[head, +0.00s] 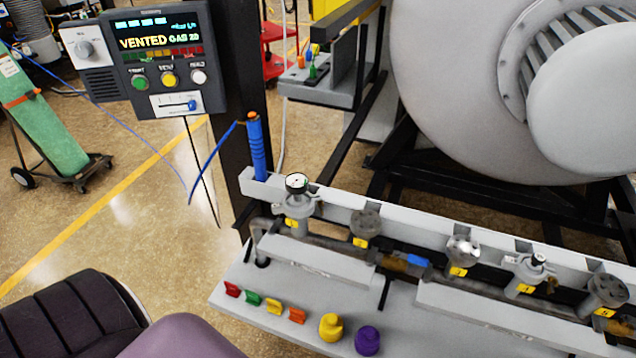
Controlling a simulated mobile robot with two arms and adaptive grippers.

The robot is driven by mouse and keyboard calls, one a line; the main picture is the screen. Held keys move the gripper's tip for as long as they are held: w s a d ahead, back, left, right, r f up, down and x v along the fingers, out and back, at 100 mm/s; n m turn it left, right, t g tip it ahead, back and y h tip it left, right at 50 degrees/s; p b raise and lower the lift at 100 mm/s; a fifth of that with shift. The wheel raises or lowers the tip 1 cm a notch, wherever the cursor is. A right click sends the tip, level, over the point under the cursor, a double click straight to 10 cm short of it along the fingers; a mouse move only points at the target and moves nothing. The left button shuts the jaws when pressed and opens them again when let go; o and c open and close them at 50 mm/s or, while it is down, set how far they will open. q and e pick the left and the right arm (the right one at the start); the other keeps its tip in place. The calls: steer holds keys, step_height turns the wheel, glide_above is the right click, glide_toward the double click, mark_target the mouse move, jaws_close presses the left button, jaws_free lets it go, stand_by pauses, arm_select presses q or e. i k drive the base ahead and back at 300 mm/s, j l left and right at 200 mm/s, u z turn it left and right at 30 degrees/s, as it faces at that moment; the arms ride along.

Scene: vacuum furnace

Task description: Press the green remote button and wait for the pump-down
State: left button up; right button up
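A dark control box (162,60) hangs on a black post at the upper left. Its lit display (160,40) reads "VENTED GAS 20", with a coloured bar below. Under the display are a green button (139,83), a yellow button (169,80) and a white button (198,76) in a row. Nothing covers the green button. A slider (178,104) with a blue knob sits below the buttons. Whether the green button is pressed in cannot be told. Neither of my grippers is in view.
A grey bench (290,310) with several numbered valves crosses the lower right. Coloured tags, a yellow knob (331,327) and a purple knob (367,340) lie on it. A blue tool (257,148) stands at its left end. The large grey furnace (450,90) fills the upper right. A green cylinder cart (45,120) stands left.

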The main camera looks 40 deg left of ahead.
mark_target(140, 82)
steer(key=j+u, duration=0.15)
steer(key=u, duration=1.8)
